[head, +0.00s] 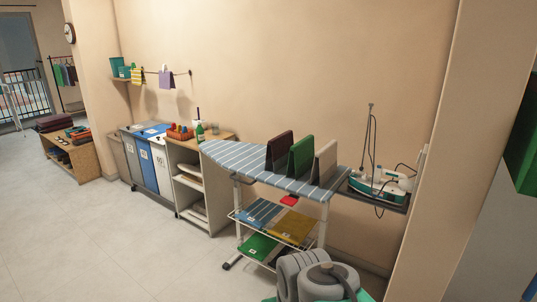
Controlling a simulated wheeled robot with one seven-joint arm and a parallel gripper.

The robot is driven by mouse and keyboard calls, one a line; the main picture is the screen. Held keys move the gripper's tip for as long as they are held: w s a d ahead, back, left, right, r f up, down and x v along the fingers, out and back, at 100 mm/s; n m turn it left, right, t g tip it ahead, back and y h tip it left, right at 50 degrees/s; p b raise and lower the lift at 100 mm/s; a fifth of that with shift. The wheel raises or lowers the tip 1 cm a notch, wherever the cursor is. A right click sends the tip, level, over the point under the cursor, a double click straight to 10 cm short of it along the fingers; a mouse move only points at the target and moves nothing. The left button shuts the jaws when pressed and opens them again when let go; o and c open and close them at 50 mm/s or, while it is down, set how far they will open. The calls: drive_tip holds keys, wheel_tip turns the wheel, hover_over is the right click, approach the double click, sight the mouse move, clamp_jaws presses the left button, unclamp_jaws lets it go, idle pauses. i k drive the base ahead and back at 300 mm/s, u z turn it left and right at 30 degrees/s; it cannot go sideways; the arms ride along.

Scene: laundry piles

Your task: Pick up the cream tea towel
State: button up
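A cream cloth (324,163), which looks like the tea towel, stands folded like a tent on the right part of the striped ironing board (236,156). A green cloth (301,157) stands the same way just left of it, and a dark maroon cloth (279,151) stands left of that. The cream cloth's lower edge rests on the board. My gripper is not in view; only rounded grey parts of my own arm show at the bottom, in front of the board.
An iron (382,184) with a cord sits at the board's right end. Folded cloths, including a yellow one (292,229), lie on shelves below. Bins (160,167) and a shelf unit (205,190) line the wall to the left. The left floor (110,245) is clear.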

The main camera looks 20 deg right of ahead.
sight(324, 163)
drive_tip(key=u, duration=0.65)
drive_tip(key=i, duration=1.85)
drive_tip(key=z, duration=0.9)
drive_tip(key=i, duration=0.85)
drive_tip(key=z, duration=0.75)
